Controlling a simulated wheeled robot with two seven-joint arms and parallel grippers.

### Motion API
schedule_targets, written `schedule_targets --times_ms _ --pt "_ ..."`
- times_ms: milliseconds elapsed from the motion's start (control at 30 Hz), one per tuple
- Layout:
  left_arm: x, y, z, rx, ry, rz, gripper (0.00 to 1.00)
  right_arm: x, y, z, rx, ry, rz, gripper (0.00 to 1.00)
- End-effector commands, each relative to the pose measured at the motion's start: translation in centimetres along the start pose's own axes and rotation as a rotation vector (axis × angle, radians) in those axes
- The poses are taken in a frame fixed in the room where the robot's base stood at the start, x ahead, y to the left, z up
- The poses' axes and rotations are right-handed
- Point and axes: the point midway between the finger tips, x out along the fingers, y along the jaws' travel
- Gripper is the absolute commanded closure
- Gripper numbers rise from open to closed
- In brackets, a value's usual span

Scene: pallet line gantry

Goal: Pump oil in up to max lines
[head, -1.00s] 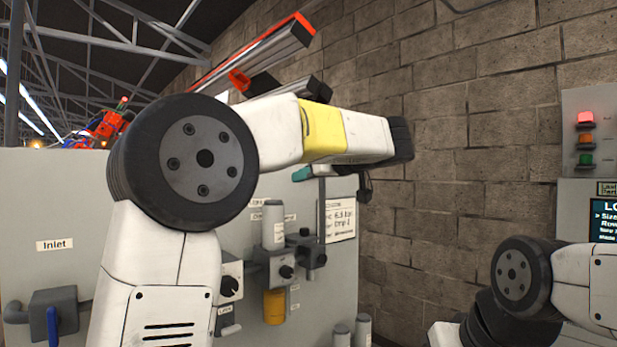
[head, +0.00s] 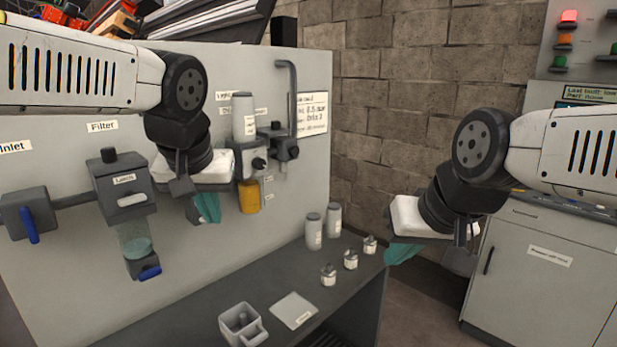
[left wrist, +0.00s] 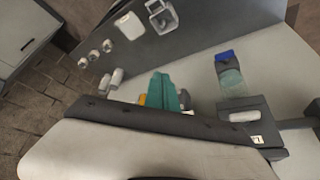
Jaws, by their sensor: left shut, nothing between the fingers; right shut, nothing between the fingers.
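The amber oil bowl (head: 249,197) hangs under a grey unit with a dark knob (head: 258,164) on the panel. A pale cylinder (head: 244,115) stands above that unit. Max lines are too small to make out. My left gripper (head: 207,208), with teal fingers, is shut and empty in front of the panel, left of the amber bowl. In the left wrist view its fingers (left wrist: 165,92) partly hide the amber bowl (left wrist: 142,100). My right gripper (head: 405,252) is shut and empty, right of the bench. A grey jug-like container (head: 243,325) stands on the bench.
The filter (head: 124,187) and inlet valve (head: 28,213) project from the panel at left. The bench (head: 255,288) carries two grey cylinders (head: 323,225), several small labelled parts (head: 350,259) and a pale plate (head: 293,310). A cabinet (head: 540,270) stands at right.

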Motion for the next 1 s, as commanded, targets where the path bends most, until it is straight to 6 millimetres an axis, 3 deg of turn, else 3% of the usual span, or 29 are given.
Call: schedule_targets --times_ms 33,100,233,1000 --pt "0.3 0.3 2.4 0.001 0.006 0.057 1.00 0.0 0.0 0.0 0.000 0.000 0.000 1.00" --pt "0.7 1.1 4.5 0.012 0.022 0.125 1.00 0.0 0.0 0.0 0.000 0.000 0.000 1.00" --pt "1.1 2.1 6.7 0.021 0.054 0.195 1.00 0.0 0.0 0.0 0.000 0.000 0.000 1.00" --pt "1.2 2.6 7.3 0.027 0.064 0.217 1.00 0.0 0.0 0.0 0.000 0.000 0.000 1.00"
